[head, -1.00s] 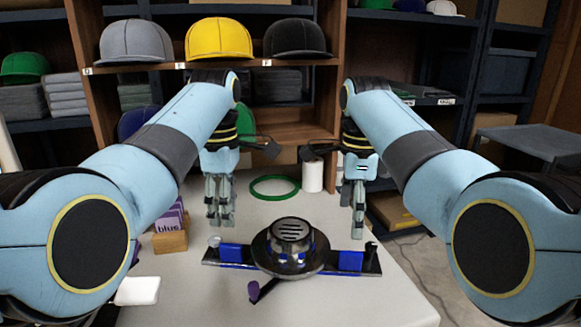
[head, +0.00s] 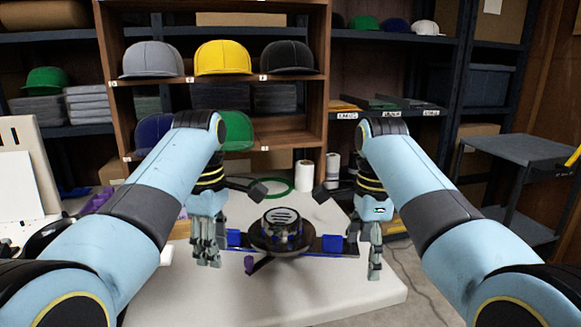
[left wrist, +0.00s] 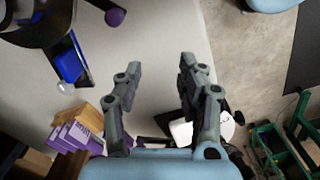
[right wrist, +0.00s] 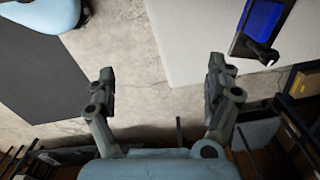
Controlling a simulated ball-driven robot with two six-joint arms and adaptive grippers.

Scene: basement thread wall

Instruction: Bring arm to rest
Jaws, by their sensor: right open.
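My left gripper (head: 207,250) hangs pointing down over the left part of the white table (head: 335,303) in the head view. In the left wrist view its two fingers (left wrist: 160,85) are spread apart with nothing between them. My right gripper (head: 374,262) hangs pointing down near the table's right edge. In the right wrist view its fingers (right wrist: 160,88) are apart and empty, above the floor beside the table edge. Both arms reach forward about level with each other.
A black and blue device with a round slotted top (head: 281,220) stands on the table between my grippers. A wooden shelf with caps (head: 223,58) rises beyond. A grey cart (head: 520,150) stands right.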

